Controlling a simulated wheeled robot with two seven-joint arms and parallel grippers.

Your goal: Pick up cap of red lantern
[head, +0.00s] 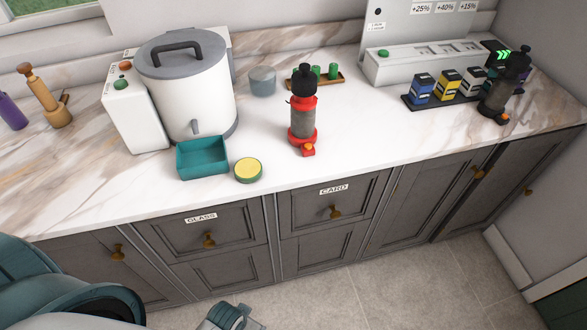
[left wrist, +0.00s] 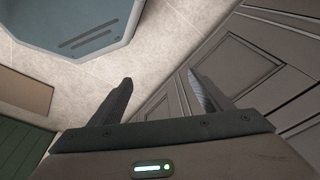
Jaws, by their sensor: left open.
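The red lantern (head: 303,117) stands upright on the marble counter, near its front edge, in the head view. It has a red base and collar and a grey middle. Its black cap (head: 304,80) sits on top. My left gripper (left wrist: 160,95) is open and empty in the left wrist view, over the floor beside the grey cabinet fronts. It is low and well away from the lantern. The lantern does not show in the left wrist view. My right gripper cannot be made out in either view.
A white drum with a grey lid (head: 190,90), a teal tray (head: 203,161) and a yellow-topped round tin (head: 248,170) stand left of the lantern. Green cylinders on a wooden tray (head: 330,82) are behind it. A dark lantern (head: 505,85) stands far right.

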